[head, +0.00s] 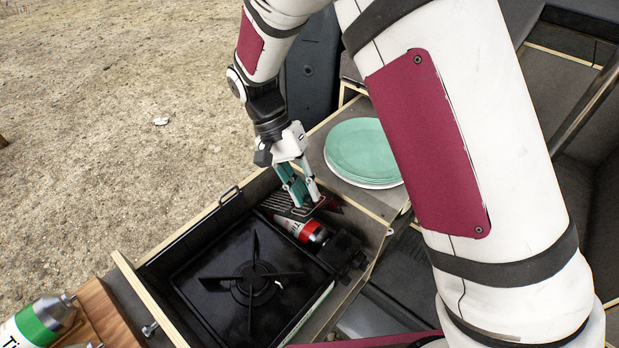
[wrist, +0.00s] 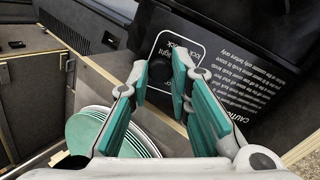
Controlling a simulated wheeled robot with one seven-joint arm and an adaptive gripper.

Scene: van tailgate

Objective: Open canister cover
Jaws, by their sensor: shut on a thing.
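The black stove (head: 215,275) sits in a wooden drawer. Its slotted black canister cover (head: 283,204) is tilted up on the side near the plates. A red and white gas canister (head: 304,230) lies exposed in the compartment beside it. My gripper (head: 308,205) points down and is shut on the cover's raised edge; the exact contact is partly hidden by the fingers. In the wrist view, the teal-padded fingers (wrist: 159,64) stand a little apart, in front of a black panel with white printed text (wrist: 225,75).
Green plates (head: 363,150) are stacked on the surface right behind the drawer; they also show in the wrist view (wrist: 88,125). Drawer walls surround the stove. Open gravel lies at the left.

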